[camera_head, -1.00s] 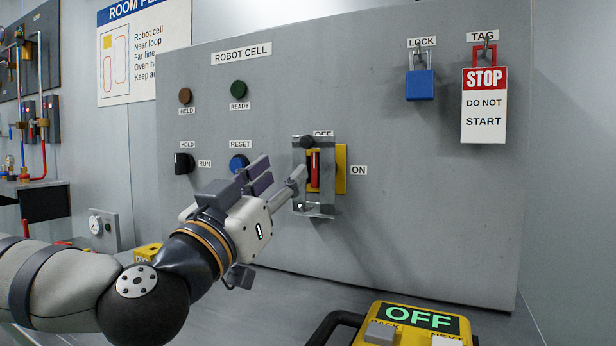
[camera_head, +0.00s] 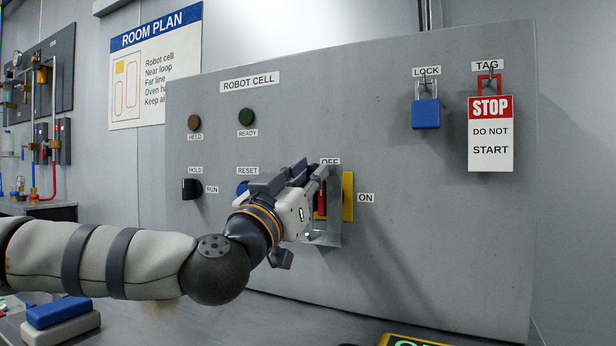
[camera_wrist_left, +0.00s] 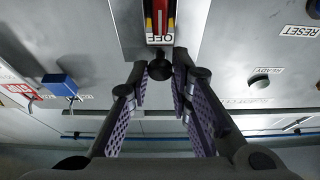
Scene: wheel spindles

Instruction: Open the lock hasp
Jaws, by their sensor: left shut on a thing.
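The lock hasp (camera_head: 328,236) is a grey metal piece at the red-handled switch on its yellow plate (camera_head: 348,198). My left gripper (camera_head: 312,172) is in front of the switch and covers much of the hasp in the head view. In the left wrist view, its purple-padded fingers (camera_wrist_left: 160,72) are closed around the dark round knob (camera_wrist_left: 159,69), just beside the OFF label. The red switch handle (camera_head: 321,200) is partly hidden. How far the hasp stands off the panel is hard to tell. My right gripper is not in view.
A blue padlock (camera_head: 425,114) and a STOP tag (camera_head: 490,135) hang at the panel's upper right. A HOLD/RUN knob (camera_head: 191,189) sits farther left. The panel (camera_head: 440,240) is bare to the lower right.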

